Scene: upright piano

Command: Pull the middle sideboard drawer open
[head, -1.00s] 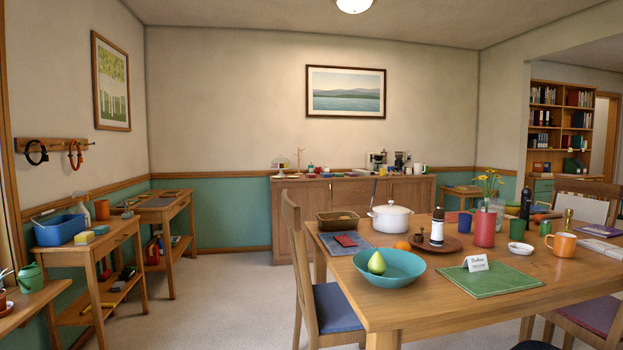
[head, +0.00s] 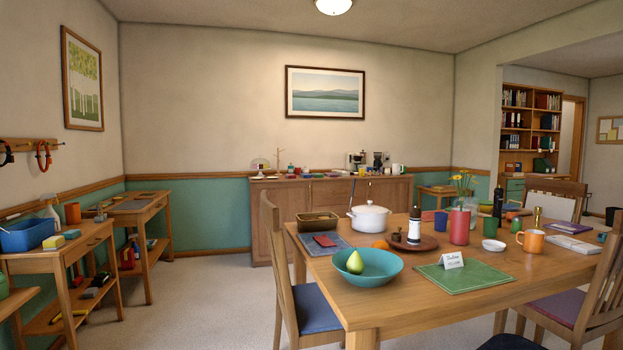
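The wooden sideboard (head: 268,222) stands against the back wall, across the room. Its front shows several wooden panels; at this distance I cannot tell which is the middle drawer, and nothing on it looks open. The dining table and a chair hide part of its lower front. My gripper is not in view.
A dining table (head: 415,308) with dishes fills the right foreground. A chair (head: 283,285) with a blue seat stands at its left end. Side tables (head: 150,220) line the left wall. Clear floor (head: 205,290) lies between them, leading toward the sideboard.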

